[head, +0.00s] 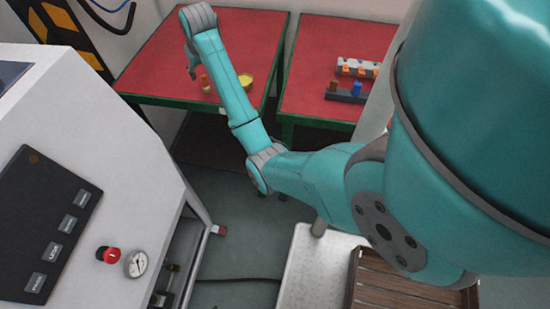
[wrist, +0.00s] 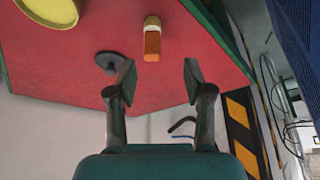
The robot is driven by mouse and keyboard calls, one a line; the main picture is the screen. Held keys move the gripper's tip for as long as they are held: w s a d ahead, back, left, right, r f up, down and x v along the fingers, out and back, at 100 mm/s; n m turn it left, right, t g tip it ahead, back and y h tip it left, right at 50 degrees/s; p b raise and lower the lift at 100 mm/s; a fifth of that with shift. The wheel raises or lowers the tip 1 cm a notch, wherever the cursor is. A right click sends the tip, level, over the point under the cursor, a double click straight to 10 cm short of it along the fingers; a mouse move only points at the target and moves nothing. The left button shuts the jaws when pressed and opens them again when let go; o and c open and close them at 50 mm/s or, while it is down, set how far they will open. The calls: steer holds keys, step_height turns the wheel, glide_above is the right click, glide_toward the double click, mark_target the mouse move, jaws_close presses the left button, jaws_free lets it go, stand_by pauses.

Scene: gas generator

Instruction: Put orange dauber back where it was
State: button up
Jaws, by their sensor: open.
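The orange dauber (wrist: 152,43), an orange block with a pale rounded end, is on the red left table top (wrist: 90,85). In the wrist view it shows beyond my gripper's fingertips, between their lines and apart from both. My gripper (wrist: 157,75) is open with nothing between its fingers. In the head view my gripper (head: 191,68) is over the left table (head: 160,75), left of a small tan-orange thing (head: 205,83), which looks like the dauber. A yellow round dish (head: 244,82) is to its right; it also shows in the wrist view (wrist: 52,10).
On the right red table (head: 330,40) are a light grey rack (head: 345,66) with orange pieces and a dark rack (head: 345,97) with a brown and a blue piece. A white machine cabinet (head: 90,120) stands at left. A brown slatted tray (head: 400,295) is at bottom right.

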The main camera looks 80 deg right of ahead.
steer(key=a+f+n+t, duration=0.1)
steer(key=a+f, duration=0.7)
steer(key=f, duration=0.2)
steer(key=s+a+f+n+t, duration=0.1)
steer(key=s+a+f+t, duration=0.1)
steer(key=s+a+f, duration=0.6)
steer(key=s+a+f+n+t, duration=0.2)
steer(key=s+a+f, duration=0.15)
steer(key=a, duration=0.95)
steer(key=s+a+r+n+t+y, duration=0.15)
steer(key=s+a+r, duration=0.25)
steer(key=s+a, duration=0.45)
steer(key=s+a+r+n+t, duration=0.1)
steer(key=s+a+r+t, duration=0.3)
steer(key=s, duration=0.8)
steer(key=s+a+r+n+y, duration=0.1)
steer(key=s+a+r, duration=0.2)
steer(key=s+r, duration=0.3)
step_height(320, 180, up, 3)
steer(key=shift+s+a+t, duration=0.15)
steer(key=shift+a+t, duration=0.05)
steer(key=shift+t, duration=0.15)
steer(key=shift+y, duration=0.25)
